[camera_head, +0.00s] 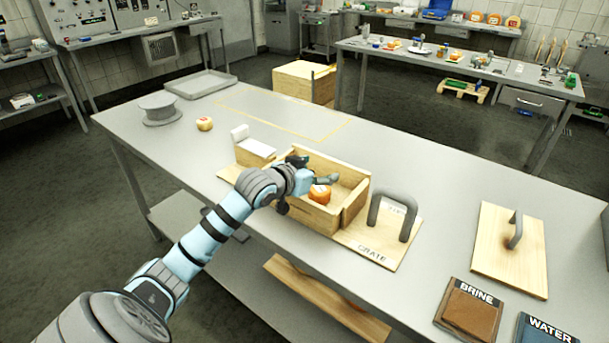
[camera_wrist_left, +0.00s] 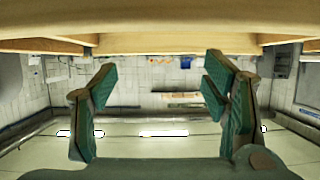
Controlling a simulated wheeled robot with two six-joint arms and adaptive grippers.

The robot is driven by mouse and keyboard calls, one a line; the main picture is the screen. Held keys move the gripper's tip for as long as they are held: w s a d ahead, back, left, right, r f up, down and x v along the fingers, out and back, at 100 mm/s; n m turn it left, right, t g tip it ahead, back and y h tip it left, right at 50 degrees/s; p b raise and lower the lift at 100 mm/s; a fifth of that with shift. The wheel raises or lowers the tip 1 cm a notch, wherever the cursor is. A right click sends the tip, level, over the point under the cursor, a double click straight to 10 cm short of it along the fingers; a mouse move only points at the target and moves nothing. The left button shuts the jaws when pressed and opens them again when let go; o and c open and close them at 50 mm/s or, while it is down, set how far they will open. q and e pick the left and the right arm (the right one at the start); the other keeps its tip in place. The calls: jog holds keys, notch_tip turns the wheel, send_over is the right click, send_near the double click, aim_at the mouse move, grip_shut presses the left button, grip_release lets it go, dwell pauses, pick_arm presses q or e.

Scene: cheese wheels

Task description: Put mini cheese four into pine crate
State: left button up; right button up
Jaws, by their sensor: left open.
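The pine crate (camera_head: 354,203) is an open wooden box on a board marked CRATE. An orange mini cheese (camera_head: 319,194) with a pale top lies inside it. Another small, pale yellow-orange cheese (camera_head: 205,124) sits on the table to the left. I cannot read a number on either cheese. My left gripper (camera_head: 312,172) is over the crate, just above and behind the orange cheese, apart from it as far as I can tell. In the left wrist view its fingers (camera_wrist_left: 160,100) are spread with nothing between them, and pale wood crosses the top. My right gripper is not in view.
A grey handle (camera_head: 394,216) stands up right of the crate. A wooden lid (camera_head: 510,250) with a handle lies further right, near the BRINE (camera_head: 470,310) and WATER (camera_head: 546,330) blocks. A grey spool-like stand (camera_head: 159,109) and a tray (camera_head: 200,84) are at the far left.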

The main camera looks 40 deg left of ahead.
pick_arm(q)
jog(key=p+v, duration=0.3)
jog(key=v, duration=0.7)
jog(key=shift+r, duration=0.2)
jog(key=shift+s, duration=0.1)
